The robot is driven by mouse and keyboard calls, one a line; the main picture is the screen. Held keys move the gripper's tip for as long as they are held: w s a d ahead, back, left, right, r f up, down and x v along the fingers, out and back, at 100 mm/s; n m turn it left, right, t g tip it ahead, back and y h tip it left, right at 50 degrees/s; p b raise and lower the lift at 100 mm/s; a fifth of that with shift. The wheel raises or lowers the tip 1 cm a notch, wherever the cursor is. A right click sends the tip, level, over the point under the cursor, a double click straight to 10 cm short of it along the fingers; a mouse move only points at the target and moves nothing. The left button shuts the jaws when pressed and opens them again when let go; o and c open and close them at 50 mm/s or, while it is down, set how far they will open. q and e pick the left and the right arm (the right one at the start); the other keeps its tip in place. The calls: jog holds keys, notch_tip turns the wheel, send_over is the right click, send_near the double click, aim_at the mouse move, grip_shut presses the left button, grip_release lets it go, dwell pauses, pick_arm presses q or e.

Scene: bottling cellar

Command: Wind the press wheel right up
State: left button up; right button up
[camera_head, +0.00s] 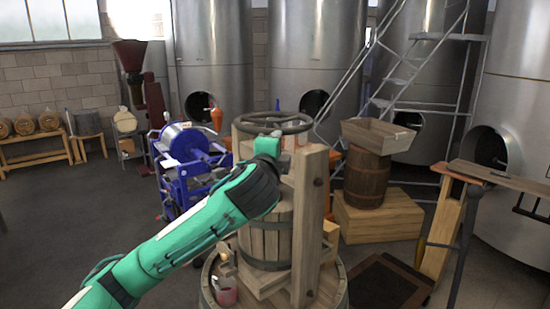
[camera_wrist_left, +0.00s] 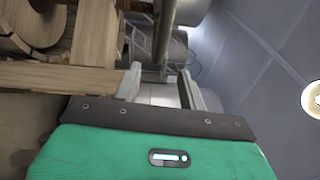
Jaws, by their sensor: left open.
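The press wheel (camera_head: 287,118) is a dark round handwheel lying level on top of the wooden press. The press has a slatted basket (camera_head: 265,238) and a thick upright post (camera_head: 309,225) in front. My left arm reaches in from the left, and its hand is at the near side of the press, just below the wheel. In the left wrist view my left gripper (camera_wrist_left: 160,82) is open, with a dark metal bar (camera_wrist_left: 165,28), probably the wheel rim, just beyond the fingertips. I cannot tell whether they touch. My right gripper is not in view.
The press stands on a barrel top (camera_head: 332,291) with a small red-filled cup (camera_head: 226,291) on it. A blue machine (camera_head: 187,165) is behind left. A barrel (camera_head: 367,178) bearing a wooden box (camera_head: 378,136) stands behind right. Floor at the left is free.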

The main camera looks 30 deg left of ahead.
pick_arm(q)
jog(key=shift+s, duration=0.35)
